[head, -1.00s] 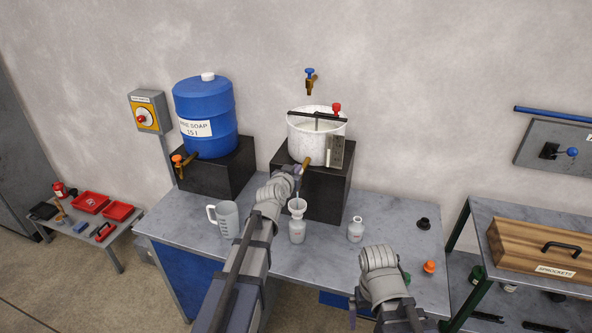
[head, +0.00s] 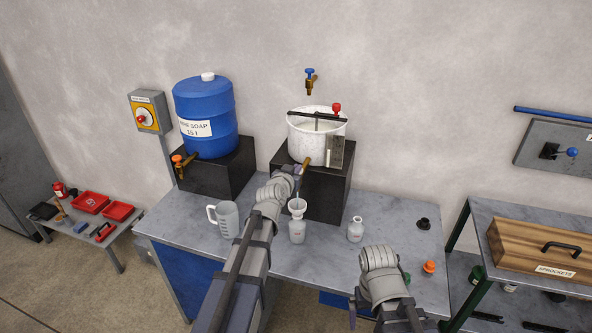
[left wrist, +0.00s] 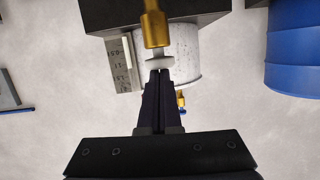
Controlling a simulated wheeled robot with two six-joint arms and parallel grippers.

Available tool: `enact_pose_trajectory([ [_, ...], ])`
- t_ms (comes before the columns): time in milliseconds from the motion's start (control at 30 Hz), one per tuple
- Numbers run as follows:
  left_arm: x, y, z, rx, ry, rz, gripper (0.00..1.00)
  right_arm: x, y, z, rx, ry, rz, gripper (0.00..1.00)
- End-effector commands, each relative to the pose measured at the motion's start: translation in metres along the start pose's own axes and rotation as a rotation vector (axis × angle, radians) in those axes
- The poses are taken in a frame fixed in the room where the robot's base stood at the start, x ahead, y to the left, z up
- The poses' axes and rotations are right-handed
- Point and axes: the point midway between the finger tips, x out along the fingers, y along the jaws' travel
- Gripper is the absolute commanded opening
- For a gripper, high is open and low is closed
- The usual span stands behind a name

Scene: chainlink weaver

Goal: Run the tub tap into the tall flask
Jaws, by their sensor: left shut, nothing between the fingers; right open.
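The white speckled tub (head: 306,146) stands on a black block, with a brass tap (head: 306,163) low on its front. My left gripper (head: 299,170) is at this tap. In the left wrist view its shut, empty fingers (left wrist: 159,73) point at a pale round piece (left wrist: 159,62) by the brass tap (left wrist: 154,28); contact is unclear. A grey flask (head: 297,231) with a white funnel (head: 297,206) in its mouth stands below the tap. A shorter white flask (head: 356,230) stands to its right. My right gripper (head: 354,306) is open, low at the bench's front, partly hidden by its arm.
A grey jug (head: 225,219) stands left on the bench (head: 180,216). A blue soap drum (head: 206,118) with an orange-handled tap is behind it. A black stopper (head: 423,224) and orange cap (head: 429,266) lie to the right. A blue-handled tap (head: 310,80) is on the wall above the tub.

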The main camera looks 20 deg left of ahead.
Motion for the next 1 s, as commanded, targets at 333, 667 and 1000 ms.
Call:
enact_pose_trajectory([
  [333,-0.006,0.003,-0.025,-0.001,-0.002,0.002,0.0,-0.026,0.002,0.002,0.005,0.0,-0.001,1.0],
  [667,-0.059,0.005,-0.041,0.0,0.0,0.0,0.0,-0.054,0.005,0.003,0.012,0.0,-0.002,1.0],
  [1000,-0.11,0.004,-0.039,-0.001,0.0,0.0,0.0,-0.066,0.006,0.004,0.013,0.0,-0.003,1.0],
])
